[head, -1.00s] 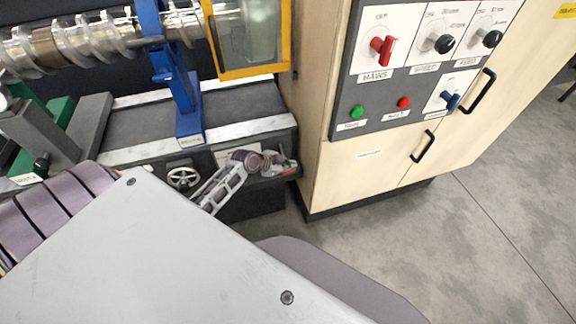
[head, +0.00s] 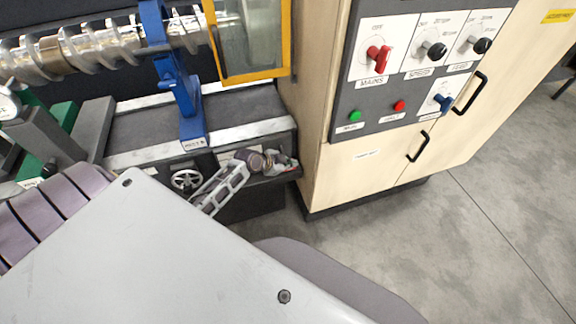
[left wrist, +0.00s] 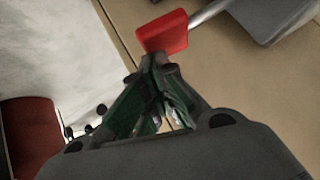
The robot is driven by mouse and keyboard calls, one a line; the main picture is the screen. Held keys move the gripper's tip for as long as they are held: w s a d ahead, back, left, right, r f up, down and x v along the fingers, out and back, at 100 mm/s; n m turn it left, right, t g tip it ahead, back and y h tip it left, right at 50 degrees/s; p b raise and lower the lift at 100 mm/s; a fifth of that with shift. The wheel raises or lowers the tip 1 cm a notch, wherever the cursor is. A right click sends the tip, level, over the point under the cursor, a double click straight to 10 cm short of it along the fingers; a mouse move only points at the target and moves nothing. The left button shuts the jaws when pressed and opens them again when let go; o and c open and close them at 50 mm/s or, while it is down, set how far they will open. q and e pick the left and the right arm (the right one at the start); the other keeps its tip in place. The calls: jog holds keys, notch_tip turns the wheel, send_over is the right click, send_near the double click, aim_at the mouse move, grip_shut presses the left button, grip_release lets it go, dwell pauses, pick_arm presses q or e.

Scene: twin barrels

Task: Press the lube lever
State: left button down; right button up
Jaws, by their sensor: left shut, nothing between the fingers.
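A red paddle (left wrist: 163,32) on a grey rod, apparently the lube lever, shows at the top of the left wrist view. My left gripper (left wrist: 155,62) is shut and empty, with its dark fingertips right at the paddle's lower edge. I cannot tell whether they touch. In the head view my left gripper (head: 282,166) is small, beside the machine's front right end and close to the cabinet's side. My right gripper is not in view.
The wooden cabinet (head: 345,185) stands right of the machine, with a panel of a red mains switch (head: 378,57), black knobs and a blue switch (head: 443,102). A handwheel (head: 186,180) is left of the gripper. A yellow-framed guard (head: 248,76) is above. Floor (head: 450,260) is clear.

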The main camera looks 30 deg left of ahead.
pick_arm(q)
jog(key=v, duration=1)
jog(key=shift+s+d+r, duration=0.25)
jog(key=shift+d+r, duration=0.05)
dwell(2.2)
